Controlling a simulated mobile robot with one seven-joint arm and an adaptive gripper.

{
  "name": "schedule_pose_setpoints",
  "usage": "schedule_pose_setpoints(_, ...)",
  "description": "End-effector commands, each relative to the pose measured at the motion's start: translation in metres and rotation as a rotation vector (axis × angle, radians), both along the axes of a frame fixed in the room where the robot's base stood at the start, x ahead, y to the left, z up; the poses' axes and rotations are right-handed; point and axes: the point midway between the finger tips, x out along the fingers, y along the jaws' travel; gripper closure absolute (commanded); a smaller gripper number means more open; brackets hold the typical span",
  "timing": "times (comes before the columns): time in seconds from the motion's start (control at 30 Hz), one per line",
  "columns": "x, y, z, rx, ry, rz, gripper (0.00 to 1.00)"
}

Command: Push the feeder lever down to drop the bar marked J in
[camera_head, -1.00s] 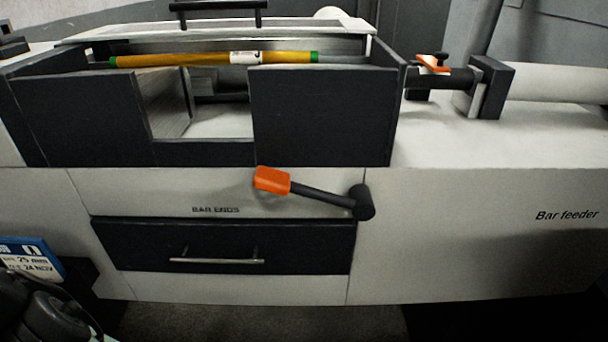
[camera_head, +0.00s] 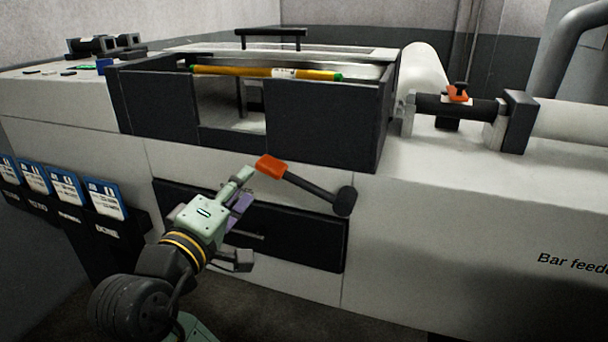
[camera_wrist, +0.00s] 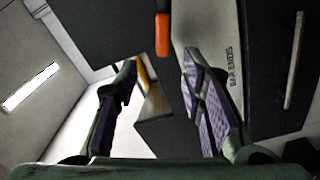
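The feeder lever has an orange handle (camera_head: 271,166) on a dark arm (camera_head: 312,189), pivoted at its right end on the feeder front. It slants up to the left. The yellow bar (camera_head: 235,71), with green ends and a white label, lies across the top of the dark trough; the mark is too small to read now. My gripper (camera_head: 248,215) is open and empty, left of and below the handle, with one finger tip close to it. Contact cannot be told. In the wrist view the orange handle (camera_wrist: 162,35) shows beyond the open fingers (camera_wrist: 160,68), with a bit of yellow bar (camera_wrist: 143,73).
A dark drawer (camera_head: 290,236) with a metal handle sits below the lever, behind my gripper. Blue-and-white cards (camera_head: 65,186) stand in a dark rack at left. The dark trough walls (camera_head: 320,125) rise above the lever.

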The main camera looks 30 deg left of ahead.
Motion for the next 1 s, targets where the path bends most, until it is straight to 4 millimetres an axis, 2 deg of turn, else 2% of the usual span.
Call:
schedule_pose_setpoints(0.13, 0.003, -0.004, -0.006, -0.025, 0.020, -0.028, 0.63)
schedule_pose_setpoints(0.27, 0.017, -0.002, -0.005, -0.027, 0.021, -0.032, 0.63)
schedule_pose_setpoints(0.5, 0.062, 0.009, -0.005, -0.026, 0.023, -0.031, 0.63)
schedule_pose_setpoints(0.7, 0.092, 0.017, -0.005, -0.024, 0.022, -0.029, 0.63)
schedule_pose_setpoints(1.0, 0.106, 0.021, -0.006, -0.022, 0.021, -0.026, 0.63)
